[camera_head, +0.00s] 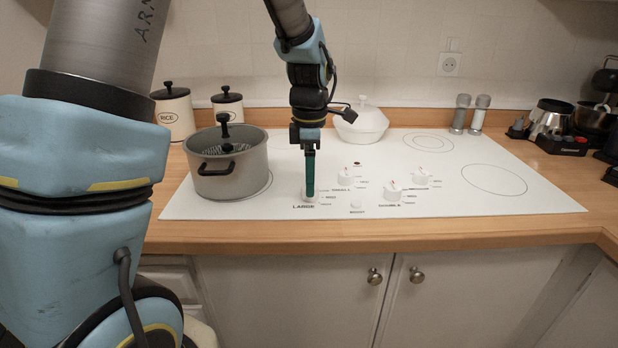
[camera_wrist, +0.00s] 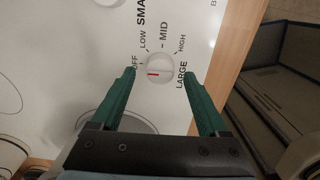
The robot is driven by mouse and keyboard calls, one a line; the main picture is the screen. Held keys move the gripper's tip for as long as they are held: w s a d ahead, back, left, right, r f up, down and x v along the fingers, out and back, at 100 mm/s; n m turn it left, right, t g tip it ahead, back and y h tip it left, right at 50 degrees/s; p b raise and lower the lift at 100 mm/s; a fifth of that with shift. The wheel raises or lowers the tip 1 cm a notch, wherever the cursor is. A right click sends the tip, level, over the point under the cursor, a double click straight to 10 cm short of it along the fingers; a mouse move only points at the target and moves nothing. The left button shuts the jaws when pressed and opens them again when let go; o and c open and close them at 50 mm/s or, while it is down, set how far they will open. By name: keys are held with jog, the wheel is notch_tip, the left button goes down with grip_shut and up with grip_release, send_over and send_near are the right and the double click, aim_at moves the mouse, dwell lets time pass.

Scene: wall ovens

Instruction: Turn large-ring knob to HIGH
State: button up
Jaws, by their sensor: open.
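The large-ring knob (camera_wrist: 160,68) is a round white dial in the wrist view, with LARGE printed beside it and OFF, LOW, MID and HIGH around it. Its red mark points left, to the OFF side; HIGH is at upper right. My gripper (camera_wrist: 160,73) is open, with one green finger on each side of the knob. The fingers look apart from the knob, though contact is hard to judge. In the head view my gripper (camera_head: 310,196) points straight down over the LARGE dial, which it mostly hides.
The white cooktop (camera_head: 450,203) has other knobs (camera_head: 393,191) right of my gripper. A grey pot (camera_head: 228,166) stands close on the left, and a white lidded dish (camera_head: 361,126) stands behind. The wooden counter edge (camera_head: 370,238) in front is clear.

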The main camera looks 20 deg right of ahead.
jog(key=shift+f, duration=0.6)
grip_shut()
dwell(0.3)
